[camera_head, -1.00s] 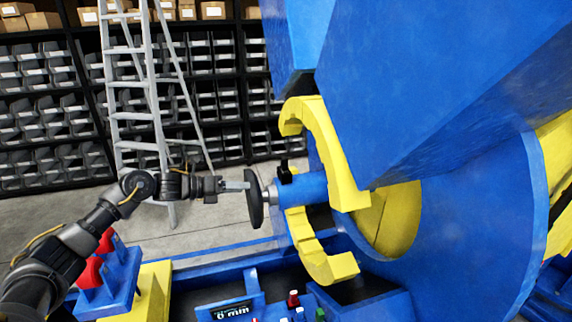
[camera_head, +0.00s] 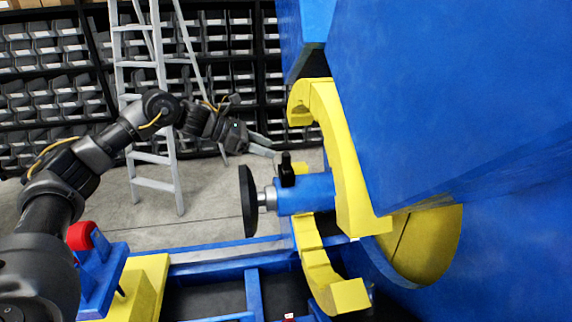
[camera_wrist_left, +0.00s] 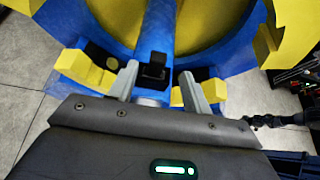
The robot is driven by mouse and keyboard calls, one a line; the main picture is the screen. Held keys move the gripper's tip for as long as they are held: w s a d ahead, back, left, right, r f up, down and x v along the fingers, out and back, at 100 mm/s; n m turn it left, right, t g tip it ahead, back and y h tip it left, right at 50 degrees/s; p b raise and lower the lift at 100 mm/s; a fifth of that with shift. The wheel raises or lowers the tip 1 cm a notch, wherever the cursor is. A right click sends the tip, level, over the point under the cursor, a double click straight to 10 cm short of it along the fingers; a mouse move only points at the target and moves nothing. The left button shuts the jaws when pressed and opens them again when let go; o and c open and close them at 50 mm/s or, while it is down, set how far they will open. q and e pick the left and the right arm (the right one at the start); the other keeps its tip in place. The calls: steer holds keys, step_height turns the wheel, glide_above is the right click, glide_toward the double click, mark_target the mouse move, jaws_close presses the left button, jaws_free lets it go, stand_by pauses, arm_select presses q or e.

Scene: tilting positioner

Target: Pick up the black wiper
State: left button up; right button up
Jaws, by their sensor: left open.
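A small black upright piece (camera_head: 287,170), which may be the black wiper, stands on top of a blue cylinder (camera_head: 308,194). In the left wrist view the black piece (camera_wrist_left: 154,72) shows between and just beyond the two grey fingers. My left gripper (camera_head: 264,145) is open and empty, pointing right and slightly down. In the head view it appears above and to the left of the black piece, apart from it. A black disc (camera_head: 248,201) sits on the left end of the cylinder. My right gripper is not seen.
Yellow curved jaws (camera_head: 345,165) and a large blue positioner body (camera_head: 440,110) stand right of the cylinder. A blue frame (camera_head: 254,290) runs below. A grey ladder (camera_head: 153,184) and shelves of bins stand behind. Grey floor is open left of the disc.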

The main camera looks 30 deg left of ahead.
mark_target(285, 154)
arm_select(q)
steer(key=shift+w+x, duration=0.2)
steer(key=shift+x, duration=1.05)
steer(key=shift+s+a+r+p, duration=0.1)
steer(key=shift+s+a+p, duration=0.05)
steer(key=shift+p, duration=0.15)
steer(key=p+x, duration=0.3)
steer(key=x, duration=0.1)
steer(key=shift+w+d+f+p, duration=0.3)
steer(key=shift+w+d+p, duration=0.05)
steer(key=shift+s+f, duration=0.1)
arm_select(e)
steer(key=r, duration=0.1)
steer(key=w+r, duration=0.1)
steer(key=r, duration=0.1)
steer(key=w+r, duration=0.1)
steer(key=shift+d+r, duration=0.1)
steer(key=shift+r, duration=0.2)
arm_select(q)
jaws_close()
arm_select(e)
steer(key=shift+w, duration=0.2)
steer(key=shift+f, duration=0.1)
